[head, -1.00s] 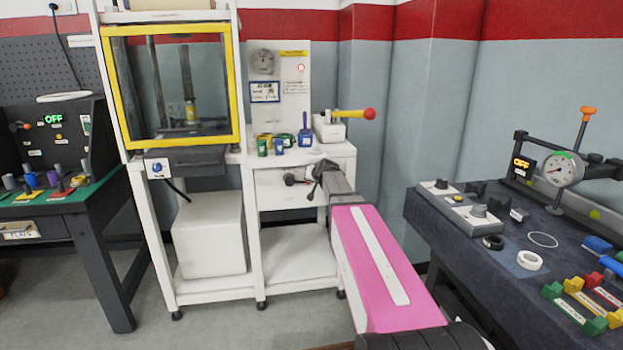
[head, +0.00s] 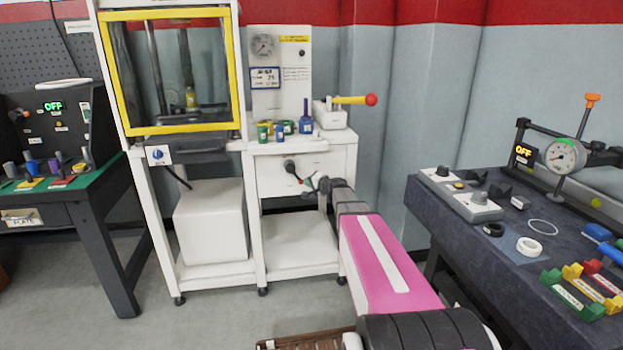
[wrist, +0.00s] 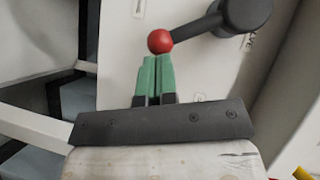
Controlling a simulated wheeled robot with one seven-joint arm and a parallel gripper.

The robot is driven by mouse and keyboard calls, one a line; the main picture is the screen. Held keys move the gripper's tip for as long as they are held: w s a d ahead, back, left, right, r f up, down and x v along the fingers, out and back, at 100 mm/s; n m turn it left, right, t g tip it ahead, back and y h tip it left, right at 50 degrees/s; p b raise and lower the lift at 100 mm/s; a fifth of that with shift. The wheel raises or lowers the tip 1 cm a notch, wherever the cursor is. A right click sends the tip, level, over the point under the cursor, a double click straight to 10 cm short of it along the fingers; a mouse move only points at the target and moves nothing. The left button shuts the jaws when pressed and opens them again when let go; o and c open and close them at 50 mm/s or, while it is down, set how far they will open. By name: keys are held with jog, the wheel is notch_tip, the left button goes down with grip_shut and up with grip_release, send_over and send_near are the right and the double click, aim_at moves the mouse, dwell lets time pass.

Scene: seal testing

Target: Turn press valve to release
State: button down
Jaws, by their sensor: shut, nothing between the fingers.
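The press (head: 180,131) has a yellow-framed window and stands at the left of the white cabinet (head: 318,165). The valve is on the cabinet front, a dark round hub (head: 289,165) with a lever pointing down and right. In the wrist view the dark hub (wrist: 246,12) is at the top, and its lever ends in a red ball (wrist: 160,41). My gripper (head: 311,182) is at the lever's end in the head view. In the wrist view my gripper (wrist: 156,60) has its green fingers shut together and empty, with the tips just below the ball, touching or nearly touching it.
A gauge (head: 263,45) and a dark lamp (head: 302,52) are on the panel above. Small coloured containers (head: 263,132) and a yellow lever with a red knob (head: 371,99) are on the cabinet top. A dark workbench (head: 430,205) stands at right.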

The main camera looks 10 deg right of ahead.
jog(key=shift+a+f+m+t+y, duration=0.4)
jog(key=shift+a+f+m, duration=0.35)
jog(key=shift+a, duration=0.4)
jog(key=shift+a+f+m+t+y, duration=0.35)
jog(key=shift+a+f+m, duration=0.3)
jog(key=shift+a+f, duration=0.35)
jog(key=shift+a+r, duration=0.1)
jog(key=shift+a, duration=0.15)
jog(key=shift+s, duration=0.1)
